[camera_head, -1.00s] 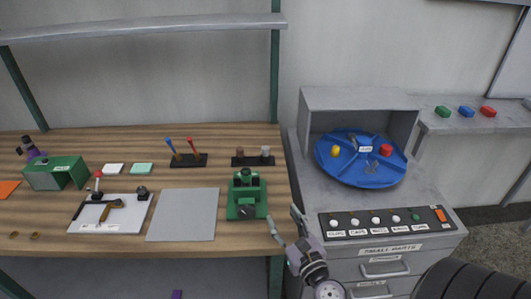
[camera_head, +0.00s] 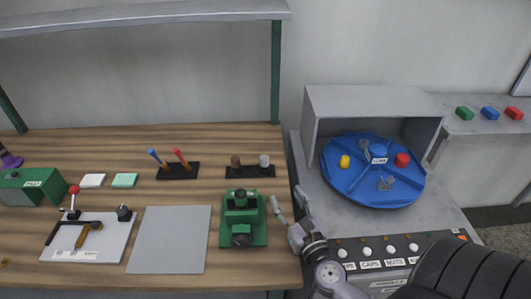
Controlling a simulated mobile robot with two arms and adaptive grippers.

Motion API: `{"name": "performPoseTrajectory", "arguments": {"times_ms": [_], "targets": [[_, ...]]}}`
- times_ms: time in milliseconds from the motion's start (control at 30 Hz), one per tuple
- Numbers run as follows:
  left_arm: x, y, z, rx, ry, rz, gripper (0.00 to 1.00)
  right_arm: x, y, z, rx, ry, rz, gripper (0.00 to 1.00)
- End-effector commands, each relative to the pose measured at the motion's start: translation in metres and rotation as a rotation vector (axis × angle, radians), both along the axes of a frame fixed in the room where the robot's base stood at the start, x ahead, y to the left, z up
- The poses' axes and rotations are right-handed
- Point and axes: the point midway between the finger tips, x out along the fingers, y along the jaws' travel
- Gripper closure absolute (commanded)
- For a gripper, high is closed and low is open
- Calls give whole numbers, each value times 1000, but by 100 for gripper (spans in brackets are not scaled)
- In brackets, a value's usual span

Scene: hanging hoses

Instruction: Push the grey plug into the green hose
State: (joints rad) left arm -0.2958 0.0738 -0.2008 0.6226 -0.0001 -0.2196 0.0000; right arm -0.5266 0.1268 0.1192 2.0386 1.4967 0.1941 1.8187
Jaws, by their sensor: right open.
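A short light-grey cylinder (camera_head: 265,161) stands upright in a black holder (camera_head: 250,173) at the back right of the wooden bench, beside a brown one (camera_head: 235,162). It may be the grey plug; I cannot tell for sure. I see no green hose in the head view. My right gripper (camera_head: 289,202) is open and empty at the bench's right edge, just right of a green fixture (camera_head: 255,240) with dark parts on top. It is in front of the black holder and apart from the grey cylinder. My left gripper is not in view.
A blue turntable (camera_head: 352,190) with yellow and red pieces sits on a grey cabinet at the right. A grey mat (camera_head: 170,240) and a white board (camera_head: 105,246) with tools lie left of the fixture. A screwdriver rack (camera_head: 178,171) stands behind. A shelf crosses above.

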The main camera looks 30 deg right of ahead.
Motion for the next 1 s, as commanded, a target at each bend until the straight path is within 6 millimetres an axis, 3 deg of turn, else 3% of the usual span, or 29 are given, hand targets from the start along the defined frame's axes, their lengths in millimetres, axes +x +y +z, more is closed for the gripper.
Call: {"name": "performPoseTrajectory", "arguments": {"times_ms": [167, 600, 1000], "targets": [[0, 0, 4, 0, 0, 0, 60, 6, -1, 2, 0, 0, 0, 53], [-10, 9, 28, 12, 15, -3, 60, 93, -22, 3, 0, -2, 1, 53], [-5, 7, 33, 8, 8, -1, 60, 131, -31, 3, -1, -2, 0, 53]]}}
